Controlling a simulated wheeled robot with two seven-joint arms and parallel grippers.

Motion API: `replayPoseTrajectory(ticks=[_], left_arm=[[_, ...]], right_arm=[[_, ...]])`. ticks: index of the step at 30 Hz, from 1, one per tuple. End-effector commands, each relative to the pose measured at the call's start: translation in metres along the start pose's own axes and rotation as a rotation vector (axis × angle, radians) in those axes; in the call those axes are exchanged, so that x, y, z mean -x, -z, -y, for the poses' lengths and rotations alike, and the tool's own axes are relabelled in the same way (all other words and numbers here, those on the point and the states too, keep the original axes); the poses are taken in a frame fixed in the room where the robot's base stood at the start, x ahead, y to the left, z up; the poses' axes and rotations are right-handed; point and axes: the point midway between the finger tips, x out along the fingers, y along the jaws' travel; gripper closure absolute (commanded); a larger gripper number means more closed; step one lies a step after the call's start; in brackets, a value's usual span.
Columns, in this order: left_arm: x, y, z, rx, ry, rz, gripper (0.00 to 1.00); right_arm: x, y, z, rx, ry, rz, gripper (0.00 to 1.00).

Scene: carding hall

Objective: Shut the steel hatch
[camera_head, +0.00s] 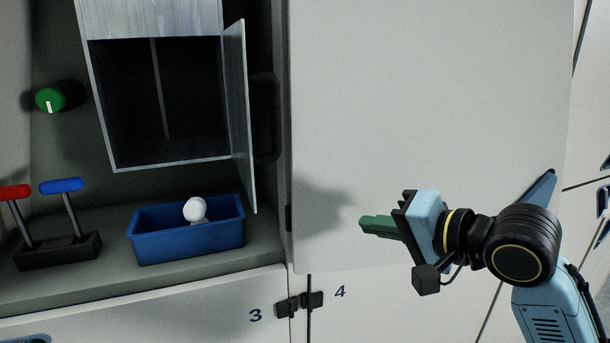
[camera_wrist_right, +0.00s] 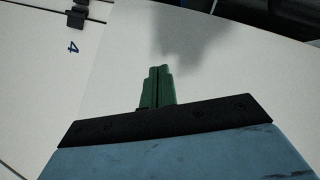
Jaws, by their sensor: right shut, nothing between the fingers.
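A steel box (camera_head: 135,24) hangs in the open compartment at the upper left, its dark inside showing. Its steel hatch (camera_head: 239,115) stands open on the box's right side, swung out towards me and seen nearly edge-on. My right gripper (camera_head: 364,224) is to the right of the hatch and lower, in front of a large white panel. Its green fingers are together with nothing between them, and they also show in the right wrist view (camera_wrist_right: 159,72). The hatch is not visible in the right wrist view. My left gripper is not in view.
A blue bin (camera_head: 185,246) holding a white round-headed object (camera_head: 195,209) stands on the ledge below the box. Red (camera_head: 14,192) and blue (camera_head: 61,186) levers and a green knob (camera_head: 51,99) are at left. The white panel (camera_head: 430,90) fills the middle right.

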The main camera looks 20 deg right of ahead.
Motion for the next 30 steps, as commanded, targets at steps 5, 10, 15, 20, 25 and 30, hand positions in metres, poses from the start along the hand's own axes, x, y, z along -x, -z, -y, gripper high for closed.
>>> replayPoseTrajectory(ticks=[5, 10, 15, 20, 25, 30], left_arm=[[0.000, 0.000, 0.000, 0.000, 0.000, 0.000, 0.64], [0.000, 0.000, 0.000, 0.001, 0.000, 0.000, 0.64], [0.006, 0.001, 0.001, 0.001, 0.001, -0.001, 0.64], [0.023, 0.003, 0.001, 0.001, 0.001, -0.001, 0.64], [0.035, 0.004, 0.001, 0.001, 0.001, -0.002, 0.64], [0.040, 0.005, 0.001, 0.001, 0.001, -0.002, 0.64]], right_arm=[[0.054, 0.032, 0.100, -0.216, 0.233, 0.029, 1.00], [0.087, 0.038, 0.142, -0.341, 0.333, 0.084, 1.00], [0.091, 0.038, 0.154, -0.377, 0.352, 0.105, 1.00], [0.080, 0.039, 0.160, -0.381, 0.351, 0.107, 1.00], [0.058, 0.038, 0.166, -0.379, 0.354, 0.106, 1.00], [0.026, 0.036, 0.177, -0.377, 0.352, 0.106, 1.00]])
